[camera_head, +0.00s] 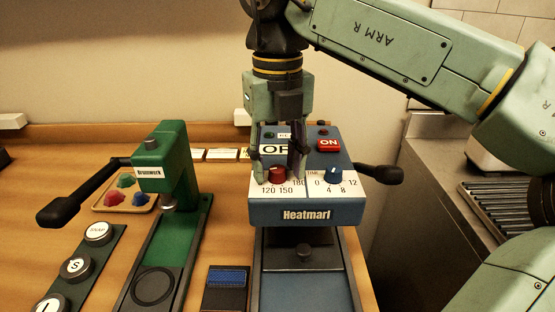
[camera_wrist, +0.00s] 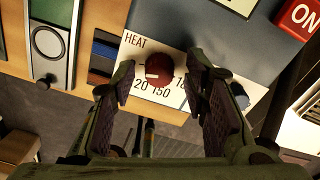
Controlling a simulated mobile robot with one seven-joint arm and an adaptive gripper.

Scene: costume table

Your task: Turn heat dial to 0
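The heat dial (camera_head: 277,174) is a dark red knob on the white scale panel at the front of the blue Heatmarl press (camera_head: 306,213). In the wrist view the heat dial (camera_wrist: 159,69) sits beside the word HEAT, with a pale mark on its lower left side. Numbers 120, 150 and 180 show around it; other numbers are hidden. My gripper (camera_head: 280,165) points down over the dial. In the wrist view my gripper (camera_wrist: 166,90) is open, with one dark-padded finger on each side of the dial. Whether the pads touch it I cannot tell.
A blue time dial (camera_head: 335,175) stands right of the heat dial, with a red ON button (camera_head: 329,145) above. A black handle (camera_head: 380,174) sticks out on the press's right. A green press (camera_head: 170,165) and a strip of round buttons (camera_head: 77,267) stand left.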

